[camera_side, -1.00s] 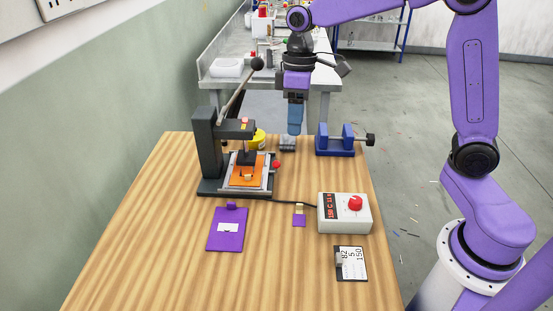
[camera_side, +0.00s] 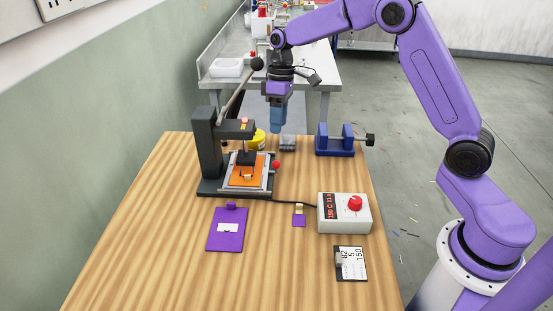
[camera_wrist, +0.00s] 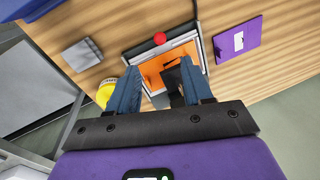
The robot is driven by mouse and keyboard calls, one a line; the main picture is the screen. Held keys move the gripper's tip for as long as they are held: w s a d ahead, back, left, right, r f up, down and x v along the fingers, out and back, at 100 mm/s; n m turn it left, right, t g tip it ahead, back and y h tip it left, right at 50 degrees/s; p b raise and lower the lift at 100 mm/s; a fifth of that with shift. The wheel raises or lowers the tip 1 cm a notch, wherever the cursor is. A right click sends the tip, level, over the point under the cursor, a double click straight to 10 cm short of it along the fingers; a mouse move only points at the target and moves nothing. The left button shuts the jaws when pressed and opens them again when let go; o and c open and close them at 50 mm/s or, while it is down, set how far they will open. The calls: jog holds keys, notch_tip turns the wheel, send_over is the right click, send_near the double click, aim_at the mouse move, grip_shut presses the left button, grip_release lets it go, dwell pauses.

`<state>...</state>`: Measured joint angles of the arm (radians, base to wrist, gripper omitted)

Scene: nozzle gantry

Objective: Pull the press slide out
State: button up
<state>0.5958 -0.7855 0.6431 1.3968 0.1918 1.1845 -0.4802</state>
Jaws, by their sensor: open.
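The press (camera_side: 207,150) stands at the back left of the table, with its lever raised and ending in a black ball. Its slide (camera_side: 236,183) is a grey-framed tray with an orange plate (camera_side: 240,174), lying under the black press head (camera_side: 246,157). A red knob (camera_side: 276,165) sits at the slide's right side; the knob also shows in the wrist view (camera_wrist: 159,38). My gripper (camera_side: 277,128) is open and empty, above and behind the slide and apart from it. In the wrist view the blue fingers (camera_wrist: 162,92) frame the orange plate and press head.
A yellow tub (camera_side: 259,138) and a grey block (camera_side: 287,143) stand behind the slide. A blue vise (camera_side: 336,143) is at the back right. A control box (camera_side: 345,214) with a cable is at right.

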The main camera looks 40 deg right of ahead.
jog(key=f, duration=0.4)
jog(key=s+a+f, duration=0.1)
jog(key=f, duration=0.2)
jog(key=a+f, duration=0.1)
jog(key=f, duration=0.3)
jog(key=shift+s+f, duration=0.15)
jog(key=shift+f, duration=0.15)
jog(key=shift+d, duration=0.1)
grip_shut()
